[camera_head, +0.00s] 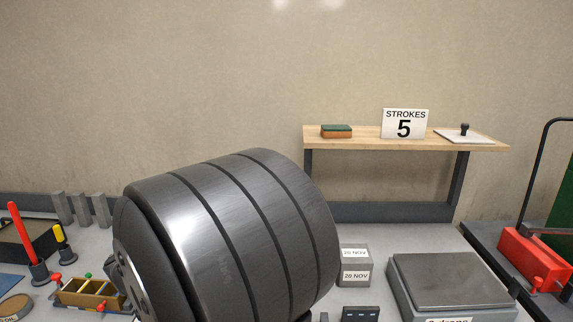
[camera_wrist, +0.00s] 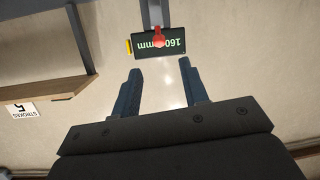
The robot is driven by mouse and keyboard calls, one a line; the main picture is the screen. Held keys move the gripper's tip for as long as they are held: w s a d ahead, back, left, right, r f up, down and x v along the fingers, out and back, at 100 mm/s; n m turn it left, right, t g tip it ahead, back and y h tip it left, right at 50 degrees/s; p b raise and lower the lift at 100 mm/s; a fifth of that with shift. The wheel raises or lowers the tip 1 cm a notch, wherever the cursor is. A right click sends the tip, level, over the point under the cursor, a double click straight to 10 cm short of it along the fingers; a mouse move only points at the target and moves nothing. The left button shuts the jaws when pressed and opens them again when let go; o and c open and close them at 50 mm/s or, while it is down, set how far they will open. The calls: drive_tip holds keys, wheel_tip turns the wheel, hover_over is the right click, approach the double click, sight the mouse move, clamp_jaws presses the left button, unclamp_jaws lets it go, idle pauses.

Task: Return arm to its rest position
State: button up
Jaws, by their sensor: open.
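My gripper (camera_wrist: 162,90) shows in the wrist view with its two blue fingers apart and nothing between them. Beyond the fingertips is a dark display (camera_wrist: 160,44) reading "160 mm", upside down, with a red part on it and a grey post above. A gap shows between the fingertips and the display. In the head view, a large dark grey cylindrical part of my arm fills the lower middle and hides part of the bench. My gripper's fingers are not visible there.
A wooden shelf (camera_head: 360,143) at the back holds a green-and-orange block (camera_head: 337,131), a "STROKES 5" sign (camera_head: 404,124) and a white plate (camera_head: 465,136) with a black knob. A grey scale (camera_head: 450,279), date-labelled blocks (camera_head: 355,265), a red device (camera_head: 533,258) and a wooden box (camera_head: 90,293) stand on the bench.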

drive_tip(key=x, duration=1.2)
drive_tip(key=shift+w+d, duration=0.1)
drive_tip(key=a+v, duration=0.1)
drive_tip(key=v, duration=1.6)
drive_tip(key=x, duration=1.1)
drive_tip(key=d+x, duration=0.1)
drive_tip(key=x, duration=0.5)
drive_tip(key=shift+w+f, duration=0.15)
drive_tip(key=shift+w, duration=0.05)
drive_tip(key=s+f+t, duration=0.3)
drive_tip(key=s+f, duration=0.1)
drive_tip(key=f, duration=0.4)
drive_tip(key=shift+s+f, duration=0.2)
drive_tip(key=shift+s, duration=0.2)
drive_tip(key=shift+r, duration=0.15)
